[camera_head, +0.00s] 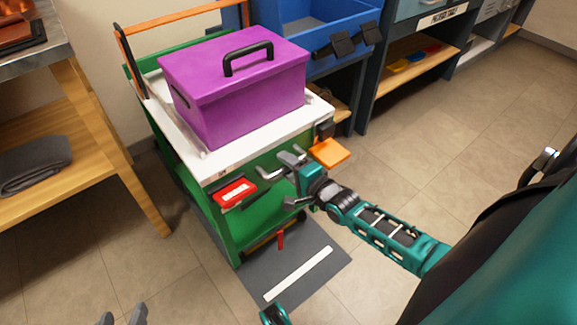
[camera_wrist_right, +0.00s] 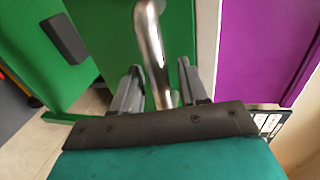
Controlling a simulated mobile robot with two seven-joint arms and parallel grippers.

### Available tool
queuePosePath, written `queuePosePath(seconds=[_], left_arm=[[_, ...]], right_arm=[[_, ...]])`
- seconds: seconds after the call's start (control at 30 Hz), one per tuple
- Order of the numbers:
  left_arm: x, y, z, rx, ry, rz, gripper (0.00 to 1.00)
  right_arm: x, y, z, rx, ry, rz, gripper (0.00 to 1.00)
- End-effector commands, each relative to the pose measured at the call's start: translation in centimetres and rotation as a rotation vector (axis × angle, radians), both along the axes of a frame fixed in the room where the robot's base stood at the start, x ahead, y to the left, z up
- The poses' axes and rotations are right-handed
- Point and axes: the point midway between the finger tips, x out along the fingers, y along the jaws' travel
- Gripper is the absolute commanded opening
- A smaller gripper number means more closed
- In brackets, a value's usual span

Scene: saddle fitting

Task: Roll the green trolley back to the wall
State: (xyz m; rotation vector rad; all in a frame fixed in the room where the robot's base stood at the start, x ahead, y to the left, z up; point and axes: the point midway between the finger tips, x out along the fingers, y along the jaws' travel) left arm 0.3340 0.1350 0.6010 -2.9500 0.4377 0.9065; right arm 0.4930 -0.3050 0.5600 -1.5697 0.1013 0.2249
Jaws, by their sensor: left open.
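The green trolley (camera_head: 215,205) stands near the middle of the head view, with a white top (camera_head: 205,155) and an orange push bar (camera_head: 170,17) at its far side. A purple toolbox (camera_head: 240,85) with a black handle rests on the top. My right gripper (camera_head: 289,180) is at the silver handle (camera_head: 266,182) on the trolley's near side. In the right wrist view the handle (camera_wrist_right: 152,45) passes between its two separated fingers (camera_wrist_right: 162,85). My left gripper (camera_head: 122,318) shows only its fingertips at the bottom edge, apart and empty, away from the trolley.
A grey floor mat (camera_head: 325,265) with a white stripe lies beside the trolley, near a red pedal (camera_head: 281,239). A wooden bench (camera_head: 110,165) stands left, with the wall behind. A blue bin (camera_head: 300,15) and shelving (camera_head: 415,68) stand behind right. Floor is open on the right.

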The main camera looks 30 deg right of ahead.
Motion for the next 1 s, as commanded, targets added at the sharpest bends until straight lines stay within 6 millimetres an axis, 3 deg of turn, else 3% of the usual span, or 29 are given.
queuePosePath(seconds=[0.43,1.0], left_arm=[[0.14,0.36,-0.06,0.007,-0.005,0.003,0.53],[0.12,0.37,0.15,0.008,-0.003,0.003,0.53]], right_arm=[[-0.04,-0.01,-0.01,0.0,0.0,0.0,0.0],[-0.25,-0.05,0.1,0.0,-0.001,0.0,0.0]])
